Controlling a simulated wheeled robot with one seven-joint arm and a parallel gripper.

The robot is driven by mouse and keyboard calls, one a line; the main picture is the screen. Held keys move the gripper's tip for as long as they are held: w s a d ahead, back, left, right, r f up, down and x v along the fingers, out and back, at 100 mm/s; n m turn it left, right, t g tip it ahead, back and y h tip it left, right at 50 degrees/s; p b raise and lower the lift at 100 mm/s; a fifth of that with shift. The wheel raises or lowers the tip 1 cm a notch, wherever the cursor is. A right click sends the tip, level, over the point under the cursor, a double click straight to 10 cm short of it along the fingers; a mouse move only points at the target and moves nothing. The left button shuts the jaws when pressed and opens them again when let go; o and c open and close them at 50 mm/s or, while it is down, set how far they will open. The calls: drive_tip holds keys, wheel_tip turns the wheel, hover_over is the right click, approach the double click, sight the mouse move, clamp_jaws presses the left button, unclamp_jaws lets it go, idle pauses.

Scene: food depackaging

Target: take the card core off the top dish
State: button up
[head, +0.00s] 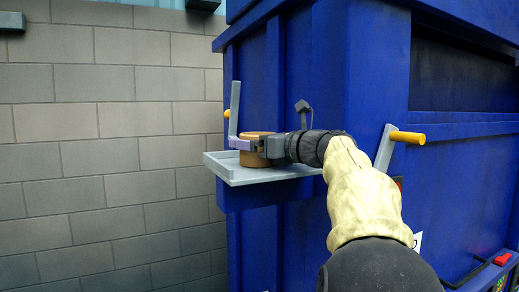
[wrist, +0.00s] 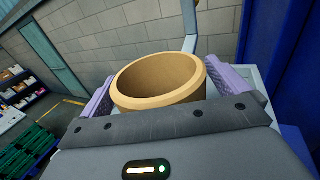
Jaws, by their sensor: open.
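The card core, a short tan hollow cylinder (head: 258,161), stands upright on the grey top dish (head: 225,168), a shallow rimmed tray on the blue machine's side. In the wrist view the core (wrist: 158,103) shows its round rim and empty inside, between the two purple fingers. My gripper (head: 247,146) is open at the core, with one finger on each side of it. In the wrist view my gripper (wrist: 164,93) hides the core's lower front and most of the dish. I cannot tell whether the fingers touch the core.
The blue machine (head: 300,100) rises close behind and right of the dish. A grey lever with a yellow handle (head: 408,137) sticks out to the right; another grey bar (head: 235,105) stands at the dish's back left. A block wall (head: 110,130) is at left, with free room before it.

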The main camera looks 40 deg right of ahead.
drive_tip(key=shift+w, duration=0.1)
drive_tip(key=shift+c, duration=1.3)
drive_tip(key=c, duration=0.7)
drive_tip(key=shift+c, duration=0.2)
drive_tip(key=shift+a, duration=0.1)
drive_tip(key=shift+r, duration=0.15)
wheel_tip(320, 180, up, 10)
drive_tip(key=p, duration=0.2)
